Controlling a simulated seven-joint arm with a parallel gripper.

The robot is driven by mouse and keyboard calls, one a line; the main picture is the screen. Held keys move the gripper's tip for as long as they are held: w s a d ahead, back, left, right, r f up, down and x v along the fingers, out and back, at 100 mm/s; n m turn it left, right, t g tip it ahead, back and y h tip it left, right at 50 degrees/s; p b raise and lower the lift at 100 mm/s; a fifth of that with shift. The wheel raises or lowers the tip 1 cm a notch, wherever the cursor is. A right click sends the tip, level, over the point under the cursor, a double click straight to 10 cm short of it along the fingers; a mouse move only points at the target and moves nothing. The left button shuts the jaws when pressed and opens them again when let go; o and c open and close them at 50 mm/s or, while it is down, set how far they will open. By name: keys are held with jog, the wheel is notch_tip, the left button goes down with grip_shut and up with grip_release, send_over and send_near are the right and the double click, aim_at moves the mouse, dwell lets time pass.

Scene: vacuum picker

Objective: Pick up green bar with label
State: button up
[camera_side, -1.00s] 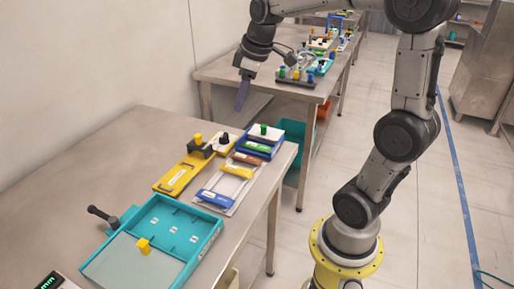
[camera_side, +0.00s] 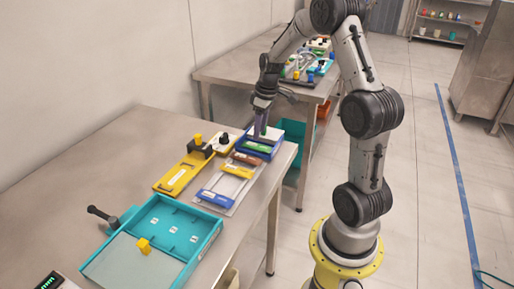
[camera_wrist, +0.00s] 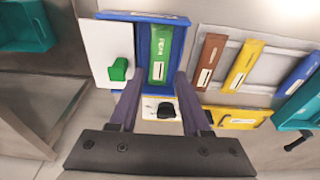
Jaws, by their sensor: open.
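The green bar with a white label (camera_wrist: 160,55) lies in a blue tray (camera_wrist: 143,16) in the wrist view. In the side view the green bar (camera_side: 256,147) shows at the near side of the tray, just below my gripper (camera_side: 259,135). In the wrist view my gripper (camera_wrist: 158,82) is open, its two purple fingers on either side of the bar's near end. Nothing is between the fingers that I can see held. The height of the fingertips above the bar is hard to tell.
A white lid with a green knob (camera_wrist: 118,69) is left of the bar. A white piece with a black knob (camera_wrist: 165,109) is close by. A brown bar (camera_wrist: 209,62), yellow bar (camera_wrist: 243,65) and blue bar (camera_wrist: 302,73) lie to the right. A teal tray (camera_side: 206,243) is nearer the camera.

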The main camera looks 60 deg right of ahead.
aim_at(257, 145)
jog(key=shift+w+f, duration=0.2)
jog(key=shift+f, duration=1.2)
jog(key=shift+w+f, duration=0.15)
jog(key=shift+f, duration=1.2)
grip_shut()
